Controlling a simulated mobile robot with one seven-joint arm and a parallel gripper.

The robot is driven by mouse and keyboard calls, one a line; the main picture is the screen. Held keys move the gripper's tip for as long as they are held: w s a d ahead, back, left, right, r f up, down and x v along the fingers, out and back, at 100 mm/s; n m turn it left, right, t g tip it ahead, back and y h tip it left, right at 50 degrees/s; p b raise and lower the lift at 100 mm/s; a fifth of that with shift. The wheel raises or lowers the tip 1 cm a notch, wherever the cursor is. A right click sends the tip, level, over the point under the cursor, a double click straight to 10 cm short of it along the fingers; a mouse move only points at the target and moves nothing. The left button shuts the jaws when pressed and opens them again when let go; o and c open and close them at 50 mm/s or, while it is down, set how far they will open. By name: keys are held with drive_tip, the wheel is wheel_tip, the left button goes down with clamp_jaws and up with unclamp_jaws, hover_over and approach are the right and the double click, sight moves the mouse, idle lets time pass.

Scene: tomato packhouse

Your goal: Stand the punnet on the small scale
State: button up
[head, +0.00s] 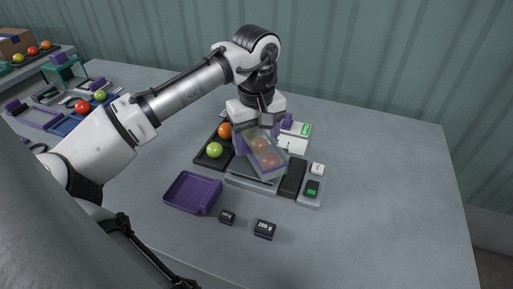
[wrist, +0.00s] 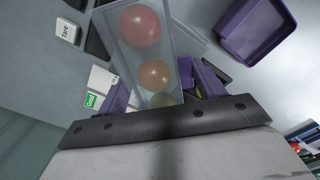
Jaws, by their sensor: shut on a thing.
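The punnet (head: 265,153) is a clear box with red and orange tomatoes inside; it appears tilted in the head view. My gripper (head: 262,136), with purple fingers, is shut on it. In the wrist view the punnet (wrist: 150,50) reaches away between the fingers of my gripper (wrist: 160,88), and a greenish tomato also shows near its close end. I cannot tell whether the punnet touches the plate.
Right of the plate are a black block (head: 292,178) and a Tare key (head: 317,169). A black tray (head: 203,160) with tomatoes stands left, a purple tray (head: 192,194) in front-left. Dark weights (head: 264,229) lie in front. A white device (head: 293,142) stands behind. The table's right is clear.

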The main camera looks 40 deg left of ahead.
wheel_tip(320, 180, down, 2)
drive_tip(key=shift+a+b, duration=0.1)
drive_tip(key=shift+b, duration=0.35)
drive_tip(key=shift+r, duration=0.15)
drive_tip(key=o, duration=0.9)
drive_tip(key=shift+o, duration=0.2)
wheel_tip(320, 180, up, 12)
drive_tip(key=shift+p, duration=0.3)
drive_tip(key=shift+s, duration=0.1)
